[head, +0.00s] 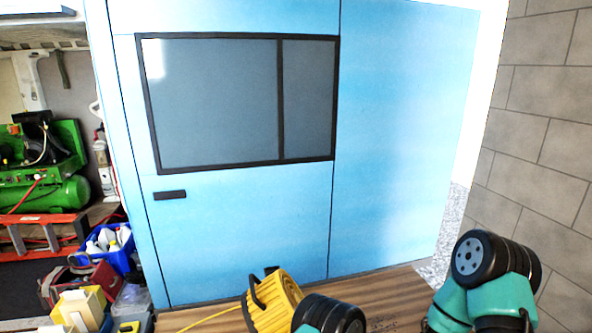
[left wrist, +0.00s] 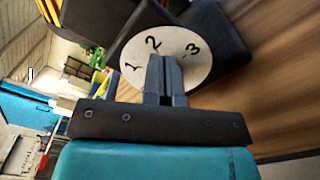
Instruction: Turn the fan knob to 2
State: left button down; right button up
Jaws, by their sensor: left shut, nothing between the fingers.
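A white round dial (left wrist: 203,68) with the numbers 1, 2 and 3 shows in the left wrist view, beside a dark housing (left wrist: 215,28). My left gripper (left wrist: 165,62) is shut and empty, and its fingers lie over the lower middle of the dial in the picture. I cannot tell whether they touch it. No knob or pointer shows clearly; the fingers hide part of the dial. In the head view a yellow ribbed machine (head: 277,303) with a black handle stands at the bottom edge, partly cut off; no dial shows there. My right gripper is out of view.
A wooden tabletop (head: 395,292) runs along the bottom, with a yellow cord (head: 212,318) on it. Behind is a light blue wall with a dark-framed window (head: 215,100). A grey block wall (head: 550,130) stands at the right. A green compressor (head: 45,175) and bins are at the left.

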pick_arm(q)
jog(key=shift+w+d+f, duration=0.1)
jog(key=shift+d+f, duration=0.15)
jog(key=shift+f, duration=0.3)
jog(key=shift+w+d+f, duration=0.1)
jog(key=shift+d+f, duration=0.15)
jog(key=shift+f, duration=0.3)
dwell(0.6)
jog(key=shift+d, duration=0.2)
jog(key=shift+d, duration=0.2)
dwell(0.3)
